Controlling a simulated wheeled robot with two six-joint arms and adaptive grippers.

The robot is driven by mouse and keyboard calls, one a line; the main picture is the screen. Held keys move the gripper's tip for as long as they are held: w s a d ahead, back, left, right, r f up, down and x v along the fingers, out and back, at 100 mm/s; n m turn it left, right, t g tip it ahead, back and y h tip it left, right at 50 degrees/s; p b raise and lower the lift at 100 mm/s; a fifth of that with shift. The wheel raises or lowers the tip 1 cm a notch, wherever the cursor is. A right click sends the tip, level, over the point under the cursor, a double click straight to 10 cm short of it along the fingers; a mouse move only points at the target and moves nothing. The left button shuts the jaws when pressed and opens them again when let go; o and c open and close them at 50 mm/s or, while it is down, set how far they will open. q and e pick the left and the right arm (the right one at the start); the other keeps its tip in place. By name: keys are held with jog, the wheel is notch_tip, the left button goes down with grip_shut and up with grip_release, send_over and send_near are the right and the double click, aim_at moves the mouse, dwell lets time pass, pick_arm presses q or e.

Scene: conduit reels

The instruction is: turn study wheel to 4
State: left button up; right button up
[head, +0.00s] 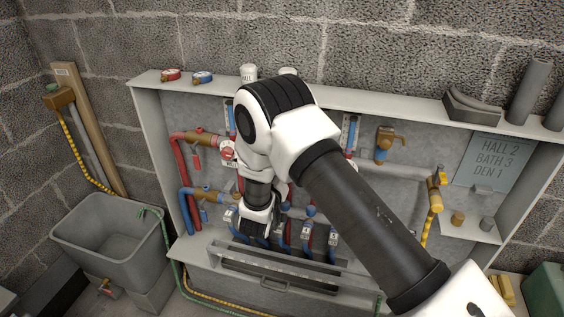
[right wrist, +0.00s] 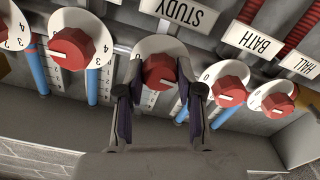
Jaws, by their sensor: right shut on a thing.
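The study wheel (right wrist: 158,70) is a red knob on a white numbered dial, below the upside-down STUDY label (right wrist: 181,12) in the right wrist view. My right gripper (right wrist: 160,76) is shut on this wheel, with a dark finger on each side. The fingers cover parts of the dial, and I cannot read the number the wheel points to. In the head view my right arm comes in from the lower right and its gripper (head: 257,218) reaches down to the valve row, hiding the wheel. My left gripper is not in view.
Other red wheels stand close by: one to the left (right wrist: 75,48), the bath wheel (right wrist: 228,90) and the hall wheel (right wrist: 276,100). A placard (head: 492,160) reads HALL 2, BATH 3, DEN 1. A grey sink (head: 105,240) stands at left.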

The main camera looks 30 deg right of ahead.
jog(key=shift+n, duration=0.5)
jog(key=o, duration=1.1)
jog(key=shift+o, duration=0.2)
jog(key=shift+a, duration=0.1)
jog(key=v, duration=1.1)
jog(key=shift+s+a, duration=0.25)
jog(key=shift+s, duration=0.1)
